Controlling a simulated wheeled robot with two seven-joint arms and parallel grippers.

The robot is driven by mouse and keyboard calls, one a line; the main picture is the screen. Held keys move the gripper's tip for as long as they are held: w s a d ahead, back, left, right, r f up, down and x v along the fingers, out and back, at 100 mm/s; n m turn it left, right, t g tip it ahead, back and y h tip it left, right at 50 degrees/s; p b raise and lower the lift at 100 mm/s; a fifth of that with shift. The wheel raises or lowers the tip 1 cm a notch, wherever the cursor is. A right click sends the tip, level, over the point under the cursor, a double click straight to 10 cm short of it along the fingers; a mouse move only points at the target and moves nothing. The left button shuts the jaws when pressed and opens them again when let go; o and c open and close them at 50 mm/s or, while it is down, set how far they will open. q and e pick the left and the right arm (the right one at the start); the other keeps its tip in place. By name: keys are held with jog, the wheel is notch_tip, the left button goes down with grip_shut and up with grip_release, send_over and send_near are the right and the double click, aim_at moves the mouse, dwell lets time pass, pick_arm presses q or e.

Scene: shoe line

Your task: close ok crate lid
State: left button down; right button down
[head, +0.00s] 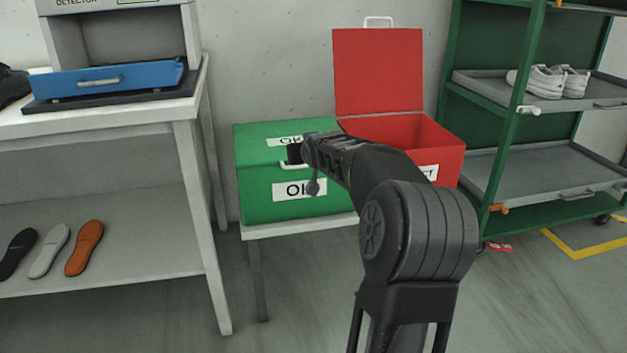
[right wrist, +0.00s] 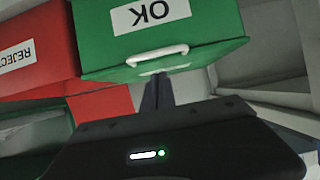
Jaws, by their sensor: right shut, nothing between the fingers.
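The green OK crate (head: 255,207) stands on a small table, with an OK label on its front. Its green lid (head: 258,143) lies down over the crate, with a second OK label on top. A white handle (right wrist: 157,56) sits at the lid's front edge. My right gripper (head: 296,154) is shut and empty, at the handle and front edge of the lid. In the head view it partly covers the handle; contact cannot be told. My left gripper is not in view.
A red crate (head: 450,160) with its lid (head: 377,72) standing open is right of the green crate. A green shelf rack (head: 490,110) with white shoes stands farther right. A white bench (head: 150,118) with a blue drawer is at left.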

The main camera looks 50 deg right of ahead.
jog(key=s+a+f+b, duration=0.4)
jog(key=s+a+b, duration=0.1)
jog(key=s, duration=0.1)
jog(key=shift+s+a+f+b, duration=0.25)
jog(key=shift+a+b, duration=0.1)
jog(key=shift+b, duration=0.05)
jog(key=shift+r, duration=0.1)
dwell(0.3)
